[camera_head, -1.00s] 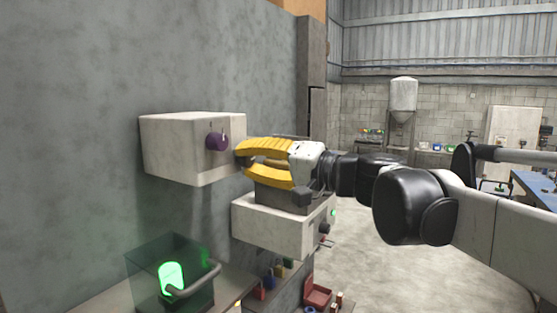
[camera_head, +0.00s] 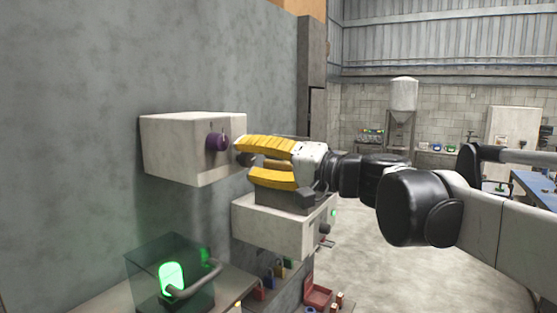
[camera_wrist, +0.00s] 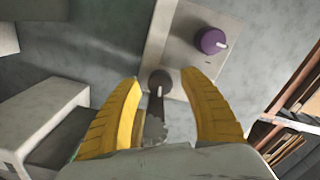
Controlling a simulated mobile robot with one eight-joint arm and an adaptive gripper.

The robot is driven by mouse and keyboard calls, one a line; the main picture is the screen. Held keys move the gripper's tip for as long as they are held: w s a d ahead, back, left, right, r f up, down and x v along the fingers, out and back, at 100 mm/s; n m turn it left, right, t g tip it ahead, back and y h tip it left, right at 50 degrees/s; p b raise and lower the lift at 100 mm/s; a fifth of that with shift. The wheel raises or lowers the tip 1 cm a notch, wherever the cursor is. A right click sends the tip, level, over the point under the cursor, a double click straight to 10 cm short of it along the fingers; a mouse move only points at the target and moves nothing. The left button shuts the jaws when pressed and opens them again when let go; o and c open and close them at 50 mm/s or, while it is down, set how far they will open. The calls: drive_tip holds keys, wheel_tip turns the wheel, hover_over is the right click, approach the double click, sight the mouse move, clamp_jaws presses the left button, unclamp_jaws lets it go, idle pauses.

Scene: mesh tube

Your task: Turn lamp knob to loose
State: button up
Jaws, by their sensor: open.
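A white wall box (camera_head: 170,150) carries a purple knob (camera_head: 217,141) and a dark grey knob (camera_head: 246,159). I cannot tell which one is the lamp knob. In the wrist view, the purple knob (camera_wrist: 212,41) has a pale pointer toward the right, and the dark grey knob (camera_wrist: 160,84) appears between my fingertips. My gripper (camera_head: 244,162) is open, its yellow fingers facing the box front. Fingers and knob look apart, but the exact gap is unclear. A green lamp (camera_head: 172,279) glows in a dark transparent case below the box.
A second pale box (camera_head: 270,230) with dark knobs and a green light sits just below my gripper. Padlocks (camera_head: 279,270) and a red case (camera_head: 318,293) lie on lower shelves. The wall is close on the left; open floor (camera_head: 390,285) lies to the right.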

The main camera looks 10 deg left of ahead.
drive_tip(key=v, duration=1.1)
drive_tip(key=shift+d, duration=0.25)
